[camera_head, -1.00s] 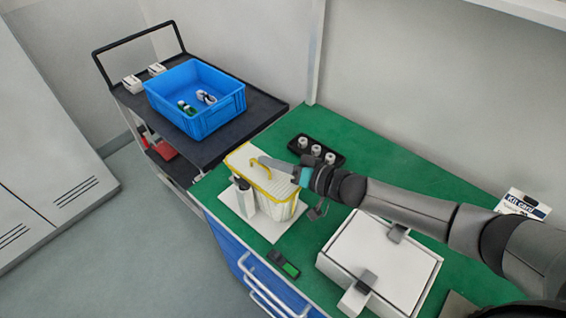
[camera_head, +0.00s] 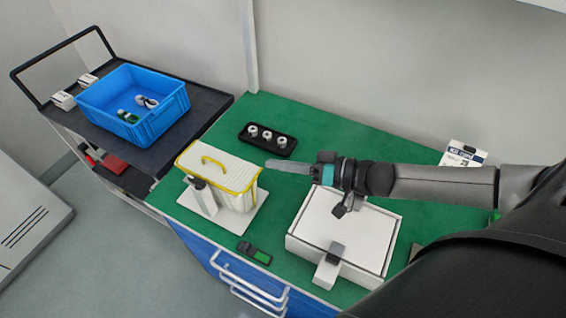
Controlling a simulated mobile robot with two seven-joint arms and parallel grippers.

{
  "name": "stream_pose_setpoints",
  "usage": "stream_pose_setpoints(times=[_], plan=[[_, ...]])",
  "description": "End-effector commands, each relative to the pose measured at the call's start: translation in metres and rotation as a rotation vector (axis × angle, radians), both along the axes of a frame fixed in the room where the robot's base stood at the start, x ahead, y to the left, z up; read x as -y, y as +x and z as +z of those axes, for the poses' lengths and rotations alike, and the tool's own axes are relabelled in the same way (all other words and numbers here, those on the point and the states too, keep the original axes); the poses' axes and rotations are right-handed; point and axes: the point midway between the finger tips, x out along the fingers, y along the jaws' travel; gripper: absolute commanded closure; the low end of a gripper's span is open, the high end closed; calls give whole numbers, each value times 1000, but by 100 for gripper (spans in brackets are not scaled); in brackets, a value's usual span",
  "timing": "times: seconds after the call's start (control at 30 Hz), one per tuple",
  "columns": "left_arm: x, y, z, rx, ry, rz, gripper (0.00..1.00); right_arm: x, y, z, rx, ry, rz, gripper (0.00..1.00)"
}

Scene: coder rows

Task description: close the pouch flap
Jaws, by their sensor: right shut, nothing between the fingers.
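The pouch (camera_head: 234,191) is white with yellow trim and stands on a white base plate (camera_head: 249,216) on the green bench. Its pale flap (camera_head: 216,167), with a yellow handle, lies over the top and looks down; whether it is fastened I cannot tell. An upright white bracket (camera_head: 201,197) hides part of the pouch's front. My right gripper (camera_head: 272,165) is shut and empty, to the right of the pouch and apart from it, its fingers pointing left. My left gripper is not in view.
A white box (camera_head: 338,222) with grey clips stands under my right arm. A black tray (camera_head: 267,140) of white-topped pieces sits behind the pouch. A black-green device (camera_head: 254,253) lies at the front. A blue crate (camera_head: 150,118) is on the trolley. A card (camera_head: 463,155) stands at back right.

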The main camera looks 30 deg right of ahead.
Motion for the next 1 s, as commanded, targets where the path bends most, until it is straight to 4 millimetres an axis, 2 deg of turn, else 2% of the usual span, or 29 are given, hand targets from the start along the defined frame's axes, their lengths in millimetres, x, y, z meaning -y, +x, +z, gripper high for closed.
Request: stream_pose_setpoints(times=[0.2, 0.37, 0.7, 1.0], plan=[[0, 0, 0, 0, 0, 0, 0, 4, -5, 1, 0, -2, 0, 100], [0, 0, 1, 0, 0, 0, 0, -3, -3, 4, 37, -35, -4, 100], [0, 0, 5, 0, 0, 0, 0, -45, 8, 25, 291, -372, -24, 100], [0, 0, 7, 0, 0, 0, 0, -61, 9, 41, 435, -644, -8, 100]])
